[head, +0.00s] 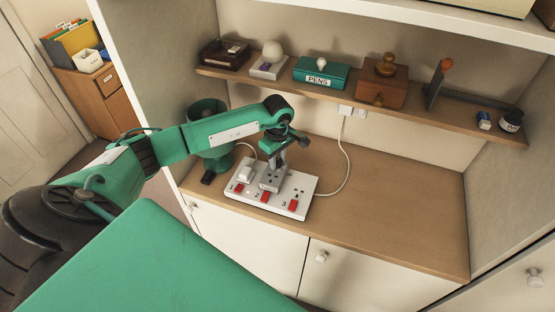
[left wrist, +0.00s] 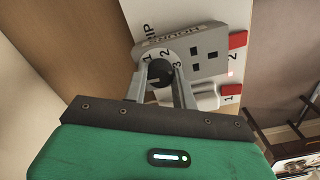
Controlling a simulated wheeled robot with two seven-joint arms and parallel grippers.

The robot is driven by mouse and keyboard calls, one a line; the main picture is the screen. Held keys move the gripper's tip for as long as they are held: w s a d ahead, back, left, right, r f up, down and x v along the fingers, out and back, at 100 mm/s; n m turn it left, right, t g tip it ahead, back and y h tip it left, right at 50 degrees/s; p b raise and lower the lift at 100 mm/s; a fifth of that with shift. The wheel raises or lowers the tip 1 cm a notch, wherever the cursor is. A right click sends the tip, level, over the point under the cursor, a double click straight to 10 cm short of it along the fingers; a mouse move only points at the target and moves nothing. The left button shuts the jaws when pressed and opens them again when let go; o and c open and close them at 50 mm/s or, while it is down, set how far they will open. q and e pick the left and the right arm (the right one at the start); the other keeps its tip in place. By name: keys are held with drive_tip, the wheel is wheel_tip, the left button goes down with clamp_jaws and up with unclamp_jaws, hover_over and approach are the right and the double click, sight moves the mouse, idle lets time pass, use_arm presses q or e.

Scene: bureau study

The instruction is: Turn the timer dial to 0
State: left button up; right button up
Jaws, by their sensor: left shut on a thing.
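A grey plug-in timer (head: 269,184) sits in the middle of a white power strip (head: 304,184) on the wooden counter. In the left wrist view the timer (left wrist: 205,52) has the numerals 1, 2 and 3 around a dark round dial (left wrist: 159,72). My left gripper (head: 277,160) reaches down over the timer from above. In the left wrist view its two grey fingers (left wrist: 161,78) are shut on the dial, one on each side. The fingers hide part of the dial face, and I cannot tell which mark it points to. My right gripper is not in view.
Red switches (head: 292,205) line the strip's front edge, and a white plug (head: 246,173) stands left of the timer. A white cable (head: 346,165) runs up to a wall socket. A shelf (head: 455,114) with several objects hangs behind. The counter's right side (head: 400,205) is clear.

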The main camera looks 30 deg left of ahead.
use_arm(q)
drive_tip(key=n+b, duration=0.4)
drive_tip(key=b, duration=0.1)
drive_tip(key=shift+f+n, duration=0.25)
drive_tip(key=shift+n, duration=0.05)
drive_tip(key=n+b, duration=0.2)
drive_tip(key=n, duration=0.1)
drive_tip(key=shift+n+b, duration=0.3)
drive_tip(key=shift+b, duration=0.05)
drive_tip(key=n+b, duration=0.3)
drive_tip(key=n, duration=0.1)
drive_tip(key=shift+r+n, duration=0.1)
drive_tip(key=shift+n, duration=0.2)
drive_tip(key=n+b, duration=0.2)
drive_tip(key=n, duration=0.2)
drive_tip(key=shift+n, duration=0.3)
drive_tip(key=n+b, duration=0.1)
drive_tip(key=n, duration=0.3)
drive_tip(key=shift+r+b, duration=0.1)
drive_tip(key=shift+b, duration=0.3)
drive_tip(key=n+b, duration=0.1)
drive_tip(key=n, duration=0.9)
drive_tip(key=shift+b, duration=0.3)
drive_tip(key=shift+r+n, duration=0.1)
drive_tip(key=shift+n, duration=2.4)
